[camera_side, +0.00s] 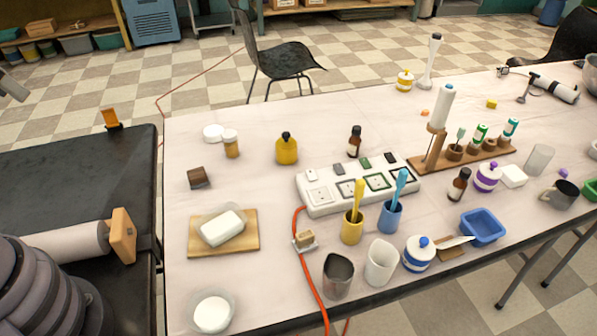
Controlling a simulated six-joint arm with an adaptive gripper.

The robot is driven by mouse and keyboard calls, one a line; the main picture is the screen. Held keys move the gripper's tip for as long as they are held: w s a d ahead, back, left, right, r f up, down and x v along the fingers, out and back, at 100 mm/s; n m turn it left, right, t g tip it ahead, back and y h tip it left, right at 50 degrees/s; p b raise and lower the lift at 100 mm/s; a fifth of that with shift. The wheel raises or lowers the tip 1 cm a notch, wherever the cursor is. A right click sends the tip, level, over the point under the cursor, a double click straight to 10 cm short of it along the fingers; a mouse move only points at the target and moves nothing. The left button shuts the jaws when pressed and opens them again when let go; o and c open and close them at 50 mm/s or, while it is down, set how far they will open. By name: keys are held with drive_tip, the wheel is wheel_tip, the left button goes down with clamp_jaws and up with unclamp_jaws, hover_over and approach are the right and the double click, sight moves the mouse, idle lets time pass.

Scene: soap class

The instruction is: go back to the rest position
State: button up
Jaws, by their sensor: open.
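My gripper is not in view. A grey ringed part at the lower left and a small grey piece at the upper left edge look like parts of my arm, but I cannot be sure. A white soap bar (222,228) lies on a wooden board (249,245) at the front left of the pale table (240,290). Nothing of mine is seen touching it or the other things on that table.
A white power strip (322,207) sits mid-table, with an orange cord (314,272) running off the front edge. Yellow (352,232) and blue (390,218) cups stand before it. A blue tray (482,226) and bottles crowd the right. A black bench (60,185) adjoins left.

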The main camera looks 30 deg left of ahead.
drive_tip(key=shift+s+a+r+m+t+y, duration=0.3)
drive_tip(key=shift+s+a+r+t, duration=0.15)
drive_tip(key=shift+s+r+t, duration=0.1)
